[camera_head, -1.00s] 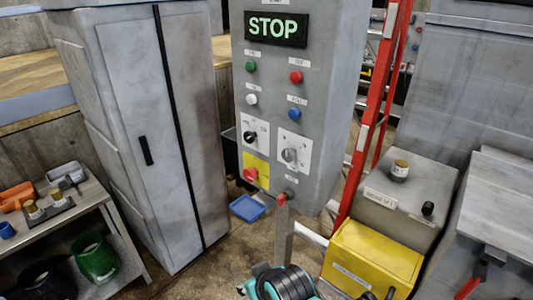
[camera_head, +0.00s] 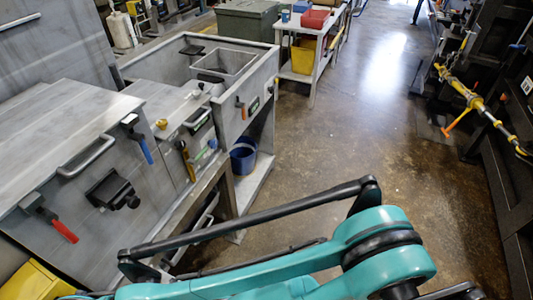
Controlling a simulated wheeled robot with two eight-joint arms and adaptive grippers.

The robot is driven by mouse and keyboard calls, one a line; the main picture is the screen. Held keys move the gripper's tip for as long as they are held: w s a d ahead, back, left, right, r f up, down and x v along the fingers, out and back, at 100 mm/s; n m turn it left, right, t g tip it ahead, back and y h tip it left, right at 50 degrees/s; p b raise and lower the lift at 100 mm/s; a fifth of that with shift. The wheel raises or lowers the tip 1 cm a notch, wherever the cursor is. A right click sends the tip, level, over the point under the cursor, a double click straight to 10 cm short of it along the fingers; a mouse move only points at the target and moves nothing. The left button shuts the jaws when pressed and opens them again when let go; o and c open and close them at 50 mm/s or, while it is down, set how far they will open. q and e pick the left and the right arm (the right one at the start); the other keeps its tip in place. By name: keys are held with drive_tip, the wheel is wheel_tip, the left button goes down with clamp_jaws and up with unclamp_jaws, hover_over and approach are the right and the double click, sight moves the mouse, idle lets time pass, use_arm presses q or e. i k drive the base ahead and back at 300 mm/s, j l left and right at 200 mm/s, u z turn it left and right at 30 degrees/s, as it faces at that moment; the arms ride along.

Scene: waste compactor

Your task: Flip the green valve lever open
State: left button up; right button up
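A small green piece (camera_head: 254,106) shows on the front of the grey sink-like cabinet (camera_head: 270,62), beside an orange-handled lever (camera_head: 241,108). A teal and black link of my arm crosses the bottom of the view, in front of the units' lower part. Neither of my grippers shows.
Other levers are red (camera_head: 62,229), blue (camera_head: 141,147) and yellow (camera_head: 186,161). A blue bucket (camera_head: 243,156) sits under the cabinet. The floor (camera_head: 345,125) is clear in the middle. Yellow piping (camera_head: 470,95) runs along dark machinery at right.

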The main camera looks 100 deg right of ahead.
sight(192, 161)
drive_tip(key=z, duration=2.5)
drive_tip(key=l+z, duration=0.15)
drive_tip(key=z, duration=0.15)
drive_tip(key=i+l, duration=0.65)
drive_tip(key=k+l+z, duration=0.05)
drive_tip(key=l, duration=0.05)
